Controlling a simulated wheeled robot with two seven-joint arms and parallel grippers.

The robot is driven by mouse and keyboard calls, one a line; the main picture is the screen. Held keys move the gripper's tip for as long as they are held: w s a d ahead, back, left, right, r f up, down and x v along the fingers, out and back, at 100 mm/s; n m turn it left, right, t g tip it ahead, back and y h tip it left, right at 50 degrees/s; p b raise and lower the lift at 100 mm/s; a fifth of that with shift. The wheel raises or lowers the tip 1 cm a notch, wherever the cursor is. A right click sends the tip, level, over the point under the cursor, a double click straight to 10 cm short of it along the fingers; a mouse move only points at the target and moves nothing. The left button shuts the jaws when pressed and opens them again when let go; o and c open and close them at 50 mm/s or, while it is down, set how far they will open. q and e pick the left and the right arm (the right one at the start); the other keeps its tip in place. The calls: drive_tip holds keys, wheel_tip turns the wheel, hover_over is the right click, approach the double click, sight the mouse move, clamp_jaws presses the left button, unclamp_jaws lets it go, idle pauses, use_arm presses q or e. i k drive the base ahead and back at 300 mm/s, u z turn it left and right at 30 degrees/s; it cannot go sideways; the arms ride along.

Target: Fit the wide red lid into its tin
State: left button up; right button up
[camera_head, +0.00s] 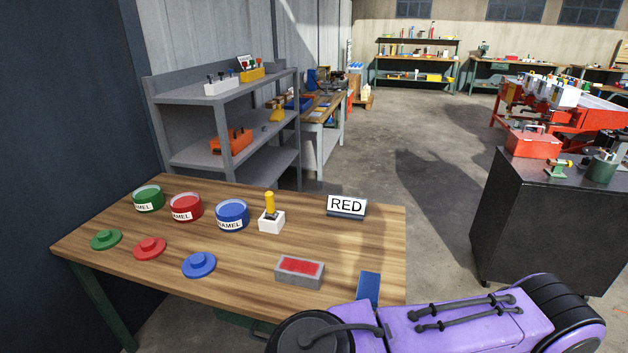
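The red lid (149,248), a flat disc with a raised knob, lies on the wooden table (330,230) at the left front. The red tin (186,207) stands upright behind it and a little to the right, with a white label ending in "AMEL" and no lid on it. The lid and the tin are apart. A purple and black arm link of mine (450,318) crosses the lower right of the view, over the table's front right corner. Neither of my grippers can be seen.
Green (148,199) and blue (232,214) tins flank the red one. Green (106,239) and blue (199,264) lids flank the red lid. A yellow-handled tool in a white block (271,222), a "RED" sign (346,207), a red-topped grey box (299,271) and a blue block (368,288) stand rightward.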

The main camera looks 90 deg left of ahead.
sight(186, 207)
drive_tip(key=i, duration=0.6)
drive_tip(key=u, duration=3.25)
